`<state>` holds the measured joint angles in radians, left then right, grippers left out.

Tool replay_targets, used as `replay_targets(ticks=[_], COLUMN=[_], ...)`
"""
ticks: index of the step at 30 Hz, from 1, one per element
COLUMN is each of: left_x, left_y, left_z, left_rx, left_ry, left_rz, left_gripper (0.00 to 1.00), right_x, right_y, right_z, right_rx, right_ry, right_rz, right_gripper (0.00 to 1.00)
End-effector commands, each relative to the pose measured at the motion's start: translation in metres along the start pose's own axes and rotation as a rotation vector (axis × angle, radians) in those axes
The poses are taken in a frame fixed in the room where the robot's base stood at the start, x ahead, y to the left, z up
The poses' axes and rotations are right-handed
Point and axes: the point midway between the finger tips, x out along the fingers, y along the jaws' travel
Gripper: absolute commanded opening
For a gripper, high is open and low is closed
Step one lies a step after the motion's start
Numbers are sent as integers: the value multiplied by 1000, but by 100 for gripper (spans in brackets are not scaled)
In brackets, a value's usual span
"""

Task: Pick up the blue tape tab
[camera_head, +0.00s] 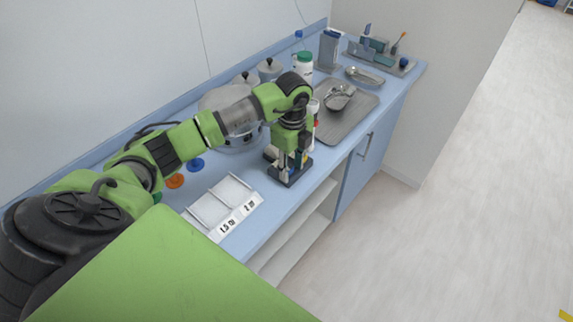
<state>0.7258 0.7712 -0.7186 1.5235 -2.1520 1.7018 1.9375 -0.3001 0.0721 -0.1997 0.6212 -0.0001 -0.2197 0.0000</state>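My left arm reaches in from the left across the worktop. Its gripper (290,152) points down over a small dark rack (288,180) with small upright items in it. The fingers merge with these items, so I cannot tell whether they are open or shut. A flat blue ring-like piece (196,165) lies on the worktop left of the rack, beside an orange one (175,181). I cannot tell whether it is the blue tape tab, and no other tab shows clearly. My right gripper is not in view.
A white divided tray (228,192) with size labels lies in front. A grey metal tray (352,119) holding a dish lies beyond the rack. Lidded pots, a white bottle (303,66) and a grey box (329,50) stand behind. The worktop's front edge is close to the rack.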

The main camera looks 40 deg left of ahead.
Motion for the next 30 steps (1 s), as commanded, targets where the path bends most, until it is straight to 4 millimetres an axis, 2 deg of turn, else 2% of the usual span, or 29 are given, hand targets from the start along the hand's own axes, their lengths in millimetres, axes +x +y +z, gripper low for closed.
replay_targets(ticks=[2,6,7,20,25,28,30], left_x=[0,0,0,-3,-16,-32,-41], left_y=[0,0,0,0,-1,-1,8], left_z=[0,0,0,0,1,1,-4], left_rx=[0,0,0,0,-1,0,2], left_ry=[0,0,0,0,-1,0,1], left_rz=[0,0,0,-1,-2,-4,-3], left_gripper=[34,13,11,10,10,10,10], right_x=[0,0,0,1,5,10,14], right_y=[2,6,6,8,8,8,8], right_z=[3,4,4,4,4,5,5], right_rx=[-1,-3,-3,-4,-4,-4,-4], right_ry=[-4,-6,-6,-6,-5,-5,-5], right_rz=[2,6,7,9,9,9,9], right_gripper=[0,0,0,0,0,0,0])
